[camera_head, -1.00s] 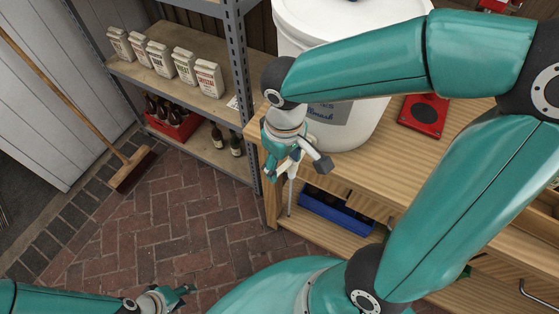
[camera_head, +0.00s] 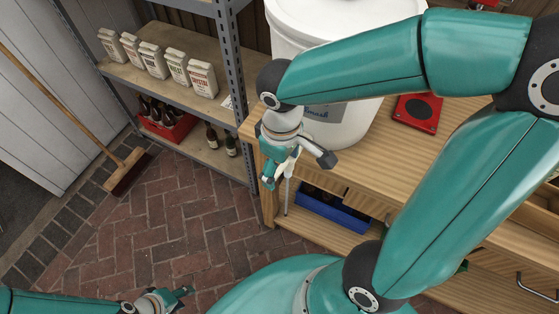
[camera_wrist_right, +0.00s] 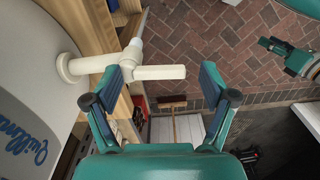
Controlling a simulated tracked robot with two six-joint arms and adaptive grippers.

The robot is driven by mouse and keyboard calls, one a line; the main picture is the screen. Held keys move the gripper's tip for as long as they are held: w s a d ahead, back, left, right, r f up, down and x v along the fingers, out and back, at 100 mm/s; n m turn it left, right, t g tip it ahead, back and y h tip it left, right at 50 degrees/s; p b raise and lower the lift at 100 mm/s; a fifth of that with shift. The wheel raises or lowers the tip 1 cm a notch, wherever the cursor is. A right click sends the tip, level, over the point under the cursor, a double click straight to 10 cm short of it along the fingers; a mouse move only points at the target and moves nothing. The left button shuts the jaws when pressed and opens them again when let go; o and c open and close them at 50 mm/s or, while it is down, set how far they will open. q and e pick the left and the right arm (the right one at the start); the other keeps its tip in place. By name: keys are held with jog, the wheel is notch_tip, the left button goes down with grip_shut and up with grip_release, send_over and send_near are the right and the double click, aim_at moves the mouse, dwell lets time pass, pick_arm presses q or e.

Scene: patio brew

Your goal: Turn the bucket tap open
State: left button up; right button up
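The white bucket (camera_head: 345,125) stands on the wooden bench, partly hidden behind my right arm. Its cream tap (camera_wrist_right: 90,66) sticks out from the bucket in the right wrist view, with a spout and a bar-like handle (camera_wrist_right: 160,72). My right gripper (camera_wrist_right: 168,84) is open. The handle lies across the gap between its fingers, close to the left finger; I cannot tell if they touch. In the head view my right gripper (camera_head: 284,165) is at the bucket's front and mostly hides the tap. My left gripper (camera_head: 172,298) is low over the brick floor, away from the bucket.
A metal shelf (camera_head: 234,80) with paper bags (camera_head: 153,60) and a red bottle crate (camera_head: 165,125) stands at left. A blue bin (camera_head: 332,211) sits under the bench. A red device (camera_head: 417,113) lies beside the bucket. A broom (camera_head: 128,172) leans on the left wall.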

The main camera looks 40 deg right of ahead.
aim_at(281, 169)
notch_tip(281, 169, up, 12)
dwell(0.5)
jog(key=shift+f, duration=0.1)
